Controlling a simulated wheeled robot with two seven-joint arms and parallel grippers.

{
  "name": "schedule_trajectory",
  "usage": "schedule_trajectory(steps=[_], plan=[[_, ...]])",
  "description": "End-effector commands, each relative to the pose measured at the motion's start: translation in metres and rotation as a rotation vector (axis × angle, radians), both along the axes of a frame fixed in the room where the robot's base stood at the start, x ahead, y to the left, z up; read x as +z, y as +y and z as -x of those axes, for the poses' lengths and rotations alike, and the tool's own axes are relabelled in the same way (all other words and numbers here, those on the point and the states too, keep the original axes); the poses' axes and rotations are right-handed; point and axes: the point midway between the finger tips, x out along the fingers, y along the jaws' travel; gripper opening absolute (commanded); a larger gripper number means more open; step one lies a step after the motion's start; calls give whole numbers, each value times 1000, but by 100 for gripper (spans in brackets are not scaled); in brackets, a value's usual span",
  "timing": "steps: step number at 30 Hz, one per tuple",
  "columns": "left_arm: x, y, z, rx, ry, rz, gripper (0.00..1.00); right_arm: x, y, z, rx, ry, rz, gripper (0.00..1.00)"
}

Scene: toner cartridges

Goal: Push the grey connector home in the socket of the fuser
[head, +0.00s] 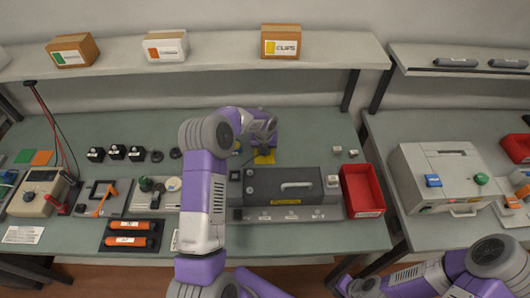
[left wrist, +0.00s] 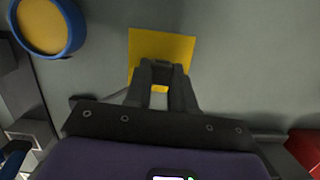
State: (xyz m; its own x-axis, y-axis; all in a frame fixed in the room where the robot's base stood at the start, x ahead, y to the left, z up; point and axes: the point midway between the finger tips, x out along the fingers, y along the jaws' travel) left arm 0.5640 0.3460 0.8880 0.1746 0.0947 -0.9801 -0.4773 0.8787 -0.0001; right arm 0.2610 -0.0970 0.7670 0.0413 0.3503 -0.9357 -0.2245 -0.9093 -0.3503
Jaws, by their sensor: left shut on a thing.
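The fuser is most likely the dark grey box with a pale handle (head: 268,187) in the middle of the bench in the head view. A small pale block (head: 333,181) sits at its right end; its socket cannot be made out. My left gripper (left wrist: 160,68) is over a yellow square and shut on a small dark grey piece (left wrist: 160,76), mostly hidden between the fingers. I cannot tell whether this is the grey connector. Two small grey blocks (head: 345,152) lie behind the fuser's right end. My right gripper (head: 345,287) is low at the front edge, its jaws unclear.
The yellow square (left wrist: 142,45) lies flat on the bench. A blue-rimmed yellow round thing (left wrist: 45,25) is near it. A red tray (head: 363,190) stands right of the fuser. A meter (head: 38,192) and orange cartridges (head: 128,241) are left.

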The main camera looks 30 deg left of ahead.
Motion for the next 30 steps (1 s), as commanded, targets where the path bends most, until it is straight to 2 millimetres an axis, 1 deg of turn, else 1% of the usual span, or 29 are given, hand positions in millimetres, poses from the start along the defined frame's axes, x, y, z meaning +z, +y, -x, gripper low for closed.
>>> schedule_trajectory(steps=[30], plan=[[16,0,0,0,0,0,0,12,0,0,0,0,0,23]])
